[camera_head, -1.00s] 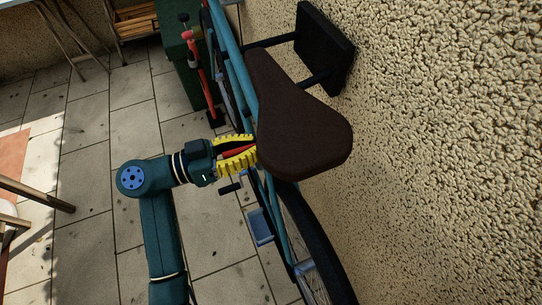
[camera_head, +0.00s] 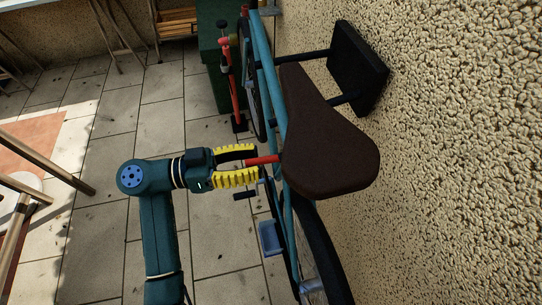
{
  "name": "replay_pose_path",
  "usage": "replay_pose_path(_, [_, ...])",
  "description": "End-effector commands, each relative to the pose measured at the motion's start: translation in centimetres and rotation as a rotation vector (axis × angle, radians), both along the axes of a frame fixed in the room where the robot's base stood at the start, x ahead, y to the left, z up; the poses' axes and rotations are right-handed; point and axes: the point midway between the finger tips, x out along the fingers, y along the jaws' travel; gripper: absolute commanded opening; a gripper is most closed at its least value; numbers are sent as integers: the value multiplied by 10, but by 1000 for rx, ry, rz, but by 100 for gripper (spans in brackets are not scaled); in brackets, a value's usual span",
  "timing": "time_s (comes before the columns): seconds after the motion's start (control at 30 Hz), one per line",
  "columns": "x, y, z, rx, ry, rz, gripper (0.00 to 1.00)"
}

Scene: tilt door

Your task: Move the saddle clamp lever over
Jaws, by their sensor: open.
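The red saddle clamp lever (camera_head: 263,160) sticks out to the left from under the dark brown bicycle saddle (camera_head: 320,140). Its right end is hidden under the saddle. My gripper (camera_head: 256,164), with yellow ribbed fingers, is open just left of the saddle. The lever's free end lies between the two fingertips in this view, with a visible gap on either side. Whether a finger touches it I cannot tell. The teal bicycle frame (camera_head: 264,62) runs beneath the saddle.
A rough stone wall (camera_head: 460,150) closes off the right side, with a black wall bracket (camera_head: 357,68) beside the saddle. A red stand or pump (camera_head: 230,80) and a green box (camera_head: 212,40) stand farther back. Tiled floor (camera_head: 105,160) is open at left.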

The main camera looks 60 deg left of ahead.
Motion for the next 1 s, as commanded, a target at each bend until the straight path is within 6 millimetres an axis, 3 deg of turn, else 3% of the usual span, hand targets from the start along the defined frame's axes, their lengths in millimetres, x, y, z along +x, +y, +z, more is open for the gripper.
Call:
replay_pose_path(0.2, [-51, 16, 0, 0, 0, 4, 43])
replay_pose_path(0.33, [-67, 20, 0, 0, 0, 2, 43])
replay_pose_path(1.0, [-71, 20, 0, 0, 0, -1, 43])
